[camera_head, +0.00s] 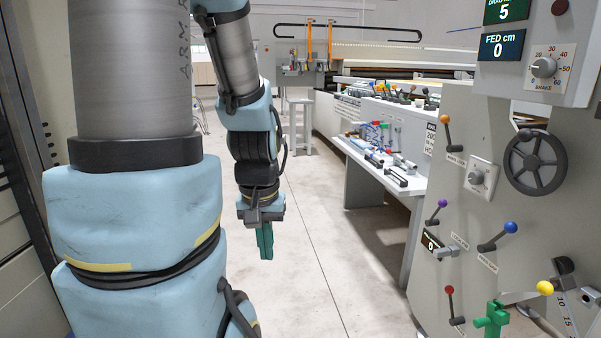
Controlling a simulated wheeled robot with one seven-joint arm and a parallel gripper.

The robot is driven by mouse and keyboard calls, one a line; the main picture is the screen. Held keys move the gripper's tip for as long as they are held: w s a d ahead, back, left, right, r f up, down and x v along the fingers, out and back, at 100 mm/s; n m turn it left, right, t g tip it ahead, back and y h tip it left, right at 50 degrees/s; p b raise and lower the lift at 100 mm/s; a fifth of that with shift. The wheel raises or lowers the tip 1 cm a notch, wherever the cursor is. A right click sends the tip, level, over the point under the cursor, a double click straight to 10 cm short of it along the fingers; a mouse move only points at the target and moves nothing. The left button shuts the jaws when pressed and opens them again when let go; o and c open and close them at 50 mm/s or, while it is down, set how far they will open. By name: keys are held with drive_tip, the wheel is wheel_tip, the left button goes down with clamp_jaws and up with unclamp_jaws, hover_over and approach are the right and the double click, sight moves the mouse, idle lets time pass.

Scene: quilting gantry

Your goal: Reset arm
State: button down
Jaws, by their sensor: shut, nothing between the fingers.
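My gripper (265,243) hangs at the end of my blue and grey arm, left of the picture's middle. Its green fingers point down and are shut with nothing between them. It hangs in the open over the bare floor, apart from the machine and the bench. My near arm links fill the left part of the view and hide what is behind them.
A grey control panel (460,205) with coloured levers, a black handwheel (535,162) and a brake dial (543,67) stands at right. A bench (366,165) holding tools is beyond it. A stool (300,122) stands farther back. The floor (320,270) between is clear.

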wheel_tip(320, 180, up, 17)
drive_tip(key=p, duration=1.4)
drive_tip(key=shift+d+f, duration=0.1)
drive_tip(key=shift+f, duration=0.05)
